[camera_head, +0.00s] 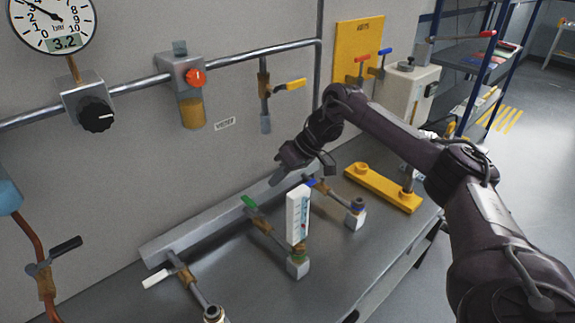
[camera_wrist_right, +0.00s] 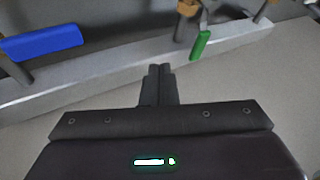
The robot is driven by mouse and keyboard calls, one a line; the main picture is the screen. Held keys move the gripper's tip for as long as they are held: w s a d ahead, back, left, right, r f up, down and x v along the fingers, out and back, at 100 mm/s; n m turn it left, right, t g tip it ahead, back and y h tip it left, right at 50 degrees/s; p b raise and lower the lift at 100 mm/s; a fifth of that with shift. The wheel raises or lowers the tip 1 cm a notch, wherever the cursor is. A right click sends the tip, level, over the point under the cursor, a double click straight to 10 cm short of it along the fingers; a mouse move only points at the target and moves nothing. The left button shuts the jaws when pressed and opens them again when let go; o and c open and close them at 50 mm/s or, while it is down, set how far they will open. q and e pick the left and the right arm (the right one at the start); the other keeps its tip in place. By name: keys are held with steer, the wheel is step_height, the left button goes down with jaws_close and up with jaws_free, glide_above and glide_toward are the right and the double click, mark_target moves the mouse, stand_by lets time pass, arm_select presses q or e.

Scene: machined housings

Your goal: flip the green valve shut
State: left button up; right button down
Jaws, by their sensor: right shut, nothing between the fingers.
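The green valve handle (camera_head: 249,201) sits on a brass valve on the middle branch of the grey manifold bar (camera_head: 215,222). In the head view it points up and left toward the bar, roughly in line with its branch pipe. In the right wrist view the green handle (camera_wrist_right: 200,45) hangs at the upper right, apart from my fingers. My right gripper (camera_head: 278,179) is above and behind the bar, to the right of the green handle. Its fingers (camera_wrist_right: 158,80) are together and empty. My left gripper is not in view.
A blue handle (camera_head: 311,183) is close to my right gripper; it also shows in the wrist view (camera_wrist_right: 42,42). A white flow gauge (camera_head: 298,213) stands right of the green valve. A white handle (camera_head: 157,278) is at the front left. A yellow bracket (camera_head: 384,187) lies at right.

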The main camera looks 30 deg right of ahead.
mark_target(253, 208)
steer(key=a, duration=0.1)
steer(key=a+f+p, duration=0.1)
steer(key=a, duration=0.1)
steer(key=a+f+p, duration=0.1)
steer(key=a, duration=0.1)
steer(key=shift+a, duration=0.1)
stand_by(0.3)
